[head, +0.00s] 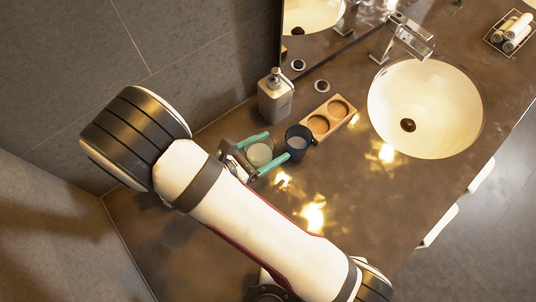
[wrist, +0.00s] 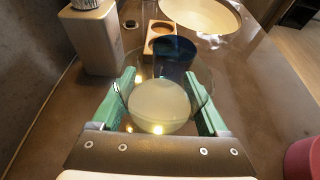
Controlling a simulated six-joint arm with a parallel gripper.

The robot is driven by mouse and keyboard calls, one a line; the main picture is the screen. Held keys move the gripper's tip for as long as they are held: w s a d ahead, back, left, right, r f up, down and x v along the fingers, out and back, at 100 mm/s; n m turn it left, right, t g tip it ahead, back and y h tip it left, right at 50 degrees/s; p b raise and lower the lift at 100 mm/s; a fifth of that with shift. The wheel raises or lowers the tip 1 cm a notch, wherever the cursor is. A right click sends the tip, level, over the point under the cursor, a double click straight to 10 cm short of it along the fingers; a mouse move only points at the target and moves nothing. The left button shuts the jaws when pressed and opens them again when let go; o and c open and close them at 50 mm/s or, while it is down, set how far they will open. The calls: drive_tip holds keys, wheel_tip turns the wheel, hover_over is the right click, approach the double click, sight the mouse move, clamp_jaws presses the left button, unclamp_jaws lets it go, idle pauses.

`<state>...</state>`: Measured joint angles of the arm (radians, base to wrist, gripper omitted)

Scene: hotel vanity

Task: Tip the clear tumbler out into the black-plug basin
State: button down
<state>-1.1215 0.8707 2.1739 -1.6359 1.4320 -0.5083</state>
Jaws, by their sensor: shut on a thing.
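The clear tumbler (wrist: 160,102) stands upright between the teal fingers of my gripper (wrist: 161,76), with pale, cloudy contents low inside. My gripper is shut on it. The head view also shows the tumbler (head: 259,154) and my gripper (head: 278,145), left of the basin. I cannot tell whether the tumbler touches the counter. The cream basin (head: 450,112) has a black plug (head: 407,125) at its bottom. In the wrist view the basin (wrist: 205,14) is at the top, beyond the tumbler.
A dark blue tumbler (head: 298,143) stands just beyond the clear one, close to my fingers. A wooden holder (head: 328,119) with two round recesses lies between it and the basin. A soap dispenser (head: 275,97) stands by the wall. A faucet (head: 405,40) overhangs the basin.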

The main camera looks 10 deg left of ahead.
drive_tip(key=w+d+r+n+t+y, duration=0.1)
drive_tip(key=w+d+r, duration=0.1)
drive_tip(key=w+r, duration=0.35)
drive_tip(key=w+d+r+n+y, duration=0.1)
drive_tip(key=w+r, duration=0.2)
drive_tip(key=r, duration=0.6)
drive_tip(key=w+d+r+n+t+y, duration=0.1)
drive_tip(key=w+d+r, duration=0.4)
drive_tip(key=d+r, duration=0.25)
drive_tip(key=w+d+r+n, duration=0.1)
drive_tip(key=w+d+r, duration=0.4)
drive_tip(key=d+r, duration=0.3)
drive_tip(key=w+d+f+m+h, duration=0.1)
drive_tip(key=w+d+f, duration=0.15)
drive_tip(key=d, duration=0.25)
drive_tip(key=w+d+f+m+g, duration=0.1)
drive_tip(key=w+d+f, duration=0.1)
drive_tip(key=w+d, duration=0.25)
drive_tip(key=w+d+f+h, duration=0.1)
drive_tip(key=w+d+f, duration=0.15)
drive_tip(key=d, duration=0.35)
drive_tip(key=s+d+f+n+g+h, duration=0.1)
drive_tip(key=d+f+n+g+h, duration=0.2)
drive_tip(key=d+f+n+h, duration=0.6)
drive_tip(key=d+f+n, duration=0.6)
drive_tip(key=d+f, duration=0.4)
drive_tip(key=f, duration=0.3)
drive_tip(key=shift+f+n+h, duration=0.25)
drive_tip(key=shift+n+h, duration=0.05)
